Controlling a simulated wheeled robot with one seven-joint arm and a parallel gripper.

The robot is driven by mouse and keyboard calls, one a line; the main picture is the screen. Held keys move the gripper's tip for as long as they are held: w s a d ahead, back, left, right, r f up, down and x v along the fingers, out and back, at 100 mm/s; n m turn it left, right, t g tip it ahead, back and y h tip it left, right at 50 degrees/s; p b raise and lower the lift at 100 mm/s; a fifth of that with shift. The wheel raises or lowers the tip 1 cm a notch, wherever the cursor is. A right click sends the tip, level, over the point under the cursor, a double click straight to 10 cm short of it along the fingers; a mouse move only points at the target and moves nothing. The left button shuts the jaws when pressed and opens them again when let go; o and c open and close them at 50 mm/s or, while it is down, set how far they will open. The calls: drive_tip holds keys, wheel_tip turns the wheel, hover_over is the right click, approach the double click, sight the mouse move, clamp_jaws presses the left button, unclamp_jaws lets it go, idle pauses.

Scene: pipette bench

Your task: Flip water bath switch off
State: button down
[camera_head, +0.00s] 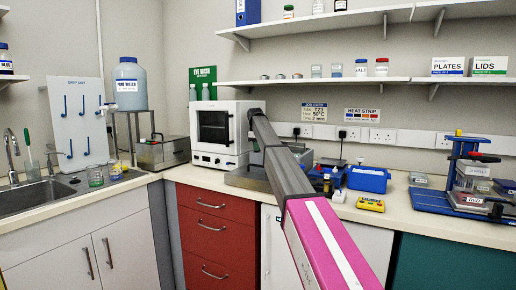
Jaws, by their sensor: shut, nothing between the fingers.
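A steel box with a lid and a dark handle (163,153), which looks like the water bath, stands on the counter in the back left corner, left of the white oven. Its switch is too small to make out. A low steel unit (242,179) sits right of the oven, partly hidden by my arm; I cannot tell what it is. My arm reaches from the bottom centre up to the right side of the oven. My gripper does not show; the arm's far end bends away behind its own link.
The white oven (217,160) stands close to my arm's far end. A blue tub (368,179), a yellow device (370,204) and a blue-framed rack (462,178) stand to the right. Wall sockets (382,135) line the back. A sink (32,205) and a water container (130,84) are left.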

wheel_tip(320, 180, up, 14)
drive_tip(key=s, duration=0.1)
drive_tip(key=shift+a, duration=0.25)
